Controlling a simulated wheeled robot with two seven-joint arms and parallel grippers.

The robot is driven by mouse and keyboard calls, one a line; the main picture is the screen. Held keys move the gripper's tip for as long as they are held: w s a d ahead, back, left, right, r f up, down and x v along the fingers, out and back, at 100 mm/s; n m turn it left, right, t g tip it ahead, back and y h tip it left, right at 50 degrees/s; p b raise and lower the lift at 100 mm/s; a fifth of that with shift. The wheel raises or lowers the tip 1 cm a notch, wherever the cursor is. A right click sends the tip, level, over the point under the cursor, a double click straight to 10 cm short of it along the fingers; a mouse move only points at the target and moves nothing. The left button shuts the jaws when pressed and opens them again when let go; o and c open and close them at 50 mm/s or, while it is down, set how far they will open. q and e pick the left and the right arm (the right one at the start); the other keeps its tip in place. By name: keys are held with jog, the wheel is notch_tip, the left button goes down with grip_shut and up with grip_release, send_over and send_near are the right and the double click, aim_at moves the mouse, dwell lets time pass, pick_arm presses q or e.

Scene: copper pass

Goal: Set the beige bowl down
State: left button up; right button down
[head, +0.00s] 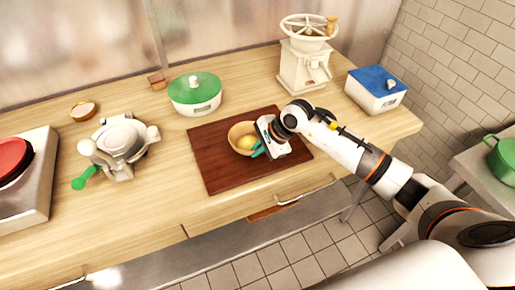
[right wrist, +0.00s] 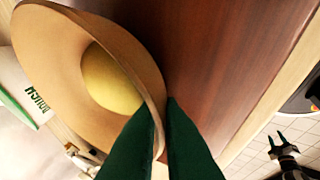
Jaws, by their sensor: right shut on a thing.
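The beige bowl (head: 236,133) is at the dark brown board (head: 222,172) on the wooden counter, with a round yellow thing (head: 247,143) inside. My right gripper (head: 258,150) is at the bowl's right side, its green fingers shut on the rim. In the right wrist view the fingers (right wrist: 161,110) pinch the wall of the bowl (right wrist: 45,60), and the yellow thing (right wrist: 110,80) lies in it. The bowl looks level in the head view. I cannot tell whether its base touches the board. My left gripper does not show in the head view.
A green-lidded pot (head: 195,95) stands behind the board, a grinder (head: 305,70) and a blue-lidded box (head: 376,90) to the right. The board's front and left parts are bare.

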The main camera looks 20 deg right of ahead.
jog(key=shift+f, duration=0.15)
jog(key=c, duration=1.6)
grip_release()
jog(key=shift+r, duration=0.25)
jog(key=shift+d+r, duration=0.15)
jog(key=b+v, duration=0.2)
jog(key=v, duration=0.9)
jog(key=shift+s+r+b, duration=0.2)
jog(key=shift+r+b, duration=0.05)
jog(key=shift+b, duration=0.1)
